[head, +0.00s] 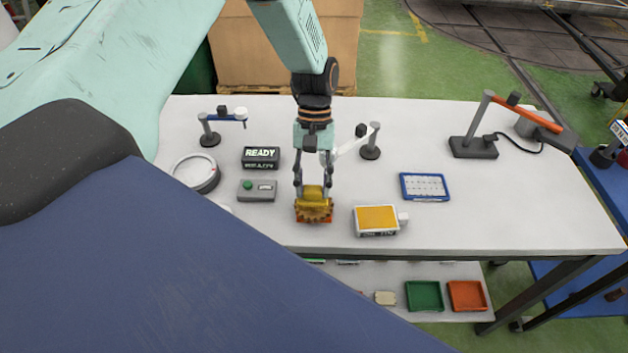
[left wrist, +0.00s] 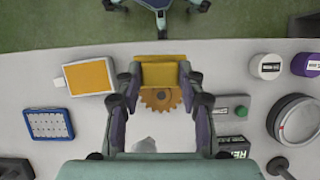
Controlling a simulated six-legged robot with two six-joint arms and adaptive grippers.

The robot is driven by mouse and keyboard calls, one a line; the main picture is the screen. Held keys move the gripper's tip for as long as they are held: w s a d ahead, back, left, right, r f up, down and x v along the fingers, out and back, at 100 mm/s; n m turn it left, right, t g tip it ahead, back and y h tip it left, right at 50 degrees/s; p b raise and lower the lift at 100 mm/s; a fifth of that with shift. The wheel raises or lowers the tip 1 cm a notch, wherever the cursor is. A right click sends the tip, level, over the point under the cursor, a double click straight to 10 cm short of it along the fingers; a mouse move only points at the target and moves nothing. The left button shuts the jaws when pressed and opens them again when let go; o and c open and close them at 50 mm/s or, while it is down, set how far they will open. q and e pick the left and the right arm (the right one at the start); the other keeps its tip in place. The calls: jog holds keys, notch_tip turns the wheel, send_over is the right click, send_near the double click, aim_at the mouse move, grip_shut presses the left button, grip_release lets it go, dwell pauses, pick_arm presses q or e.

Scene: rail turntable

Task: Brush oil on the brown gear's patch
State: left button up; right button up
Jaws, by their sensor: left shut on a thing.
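My left gripper (head: 313,190) points down at the middle of the table and is shut on a yellow block (head: 314,193). The block also shows between the fingers in the left wrist view (left wrist: 160,75). The brown toothed gear (head: 314,212) is right at the block's lower side, and its teeth show beside the block in the left wrist view (left wrist: 160,98). I cannot tell whether the block and gear touch or are joined. The gear's patch cannot be made out. No brush can be made out. My right gripper is not in view.
A box with an orange-yellow top (head: 376,219) stands right of the gear. A blue-framed tray (head: 425,186) lies farther right. The READY sign (head: 261,157), green-button box (head: 257,190) and round dish (head: 195,172) stand left. A stand with a white arm (head: 371,145) is behind.

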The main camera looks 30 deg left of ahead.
aim_at(313, 200)
pick_arm(q)
jog(key=shift+w+a+f+b, duration=0.15)
jog(key=shift+f+b, duration=0.3)
jog(key=shift+f, duration=0.8)
jog(key=shift+b+x, duration=1)
jog(key=shift+w+f+b, duration=0.2)
jog(key=shift+f+b, duration=0.15)
jog(key=shift+f, duration=0.3)
jog(key=shift+w+a+f, duration=0.15)
jog(key=shift+f, duration=0.1)
jog(key=shift+s+r, duration=0.2)
jog(key=shift+s, duration=0.1)
jog(key=shift+w, duration=0.15)
